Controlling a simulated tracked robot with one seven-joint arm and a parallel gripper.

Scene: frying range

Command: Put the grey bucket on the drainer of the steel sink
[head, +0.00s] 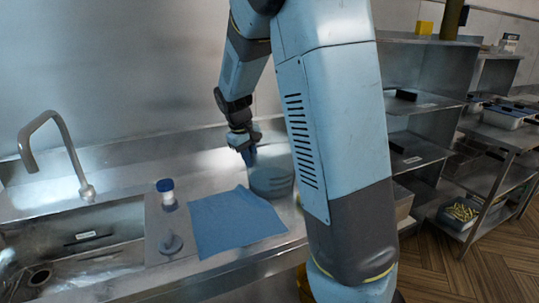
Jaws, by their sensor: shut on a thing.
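The grey bucket (270,177) is at the right end of the steel sink unit, just behind a blue cloth. It looks upright, on or very close to the drainer surface; I cannot tell whether its base touches. My gripper (247,158) reaches down from above and is shut on the bucket's rim at its left side. The fingertips are small and partly dark in this view. My arm hides the area right of the bucket. The steel sink (130,222) has its basin at the left and its flat drainer (215,183) at the right.
The blue cloth (235,220) lies flat in front of the bucket. A curved tap (62,130) rises behind the basin. Steel shelves (425,105) stand at the right.

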